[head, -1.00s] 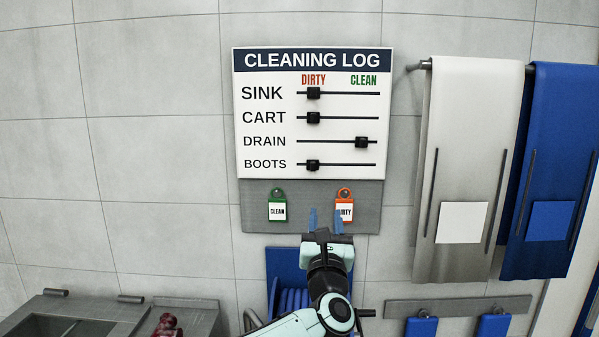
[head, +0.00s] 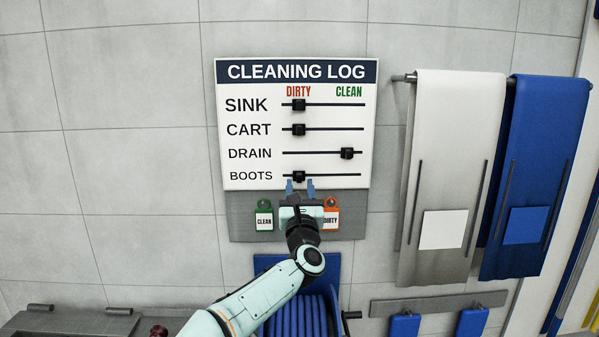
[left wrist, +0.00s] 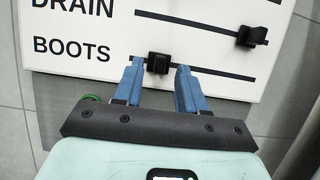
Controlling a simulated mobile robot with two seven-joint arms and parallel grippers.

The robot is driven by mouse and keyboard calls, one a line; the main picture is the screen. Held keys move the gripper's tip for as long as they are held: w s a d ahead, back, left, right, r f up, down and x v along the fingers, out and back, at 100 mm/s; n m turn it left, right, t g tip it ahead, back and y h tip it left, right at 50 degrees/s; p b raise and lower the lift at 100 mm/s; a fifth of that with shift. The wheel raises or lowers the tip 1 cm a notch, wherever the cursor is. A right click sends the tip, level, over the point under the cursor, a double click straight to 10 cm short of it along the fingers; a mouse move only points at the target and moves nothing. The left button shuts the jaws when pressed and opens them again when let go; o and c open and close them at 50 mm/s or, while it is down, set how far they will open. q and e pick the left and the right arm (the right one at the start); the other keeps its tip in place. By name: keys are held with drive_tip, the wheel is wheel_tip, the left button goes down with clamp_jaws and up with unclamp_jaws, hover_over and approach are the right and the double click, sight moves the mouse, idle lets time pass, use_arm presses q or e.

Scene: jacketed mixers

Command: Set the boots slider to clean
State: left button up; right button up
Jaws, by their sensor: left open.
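The cleaning log board (head: 240,182) hangs on the wall with four labelled slider rows. The boots slider (head: 299,176) is a black knob on the lowest track, under the red DIRTY heading at the left. The drain knob (head: 347,153) is at the right, under CLEAN. My left gripper (head: 300,185) is open just below the boots knob. In the left wrist view, the boots knob (left wrist: 158,63) shows between the blue fingertips (left wrist: 160,66), nearer the left finger. I cannot tell whether a finger touches it. My right gripper is not seen.
The sink knob (head: 298,105) and cart knob (head: 298,130) are above, both at left. A green CLEAN tag (head: 264,216) and an orange DIRTY tag (head: 331,216) hang on the grey panel below. Towels (head: 440,170) hang to the right.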

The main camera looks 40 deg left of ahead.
use_arm(q)
drive_tip(key=shift+p+x, duration=0.4)
drive_tip(key=shift+x, duration=0.7)
drive_tip(key=shift+f, duration=0.1)
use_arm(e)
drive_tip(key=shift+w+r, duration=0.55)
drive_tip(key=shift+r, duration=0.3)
use_arm(q)
clamp_jaws()
drive_tip(key=p, duration=0.2)
approach(347, 169)
drive_tip(key=x, duration=0.4)
drive_tip(key=shift+w+a+r, duration=0.2)
drive_tip(key=shift+w+r, duration=0.05)
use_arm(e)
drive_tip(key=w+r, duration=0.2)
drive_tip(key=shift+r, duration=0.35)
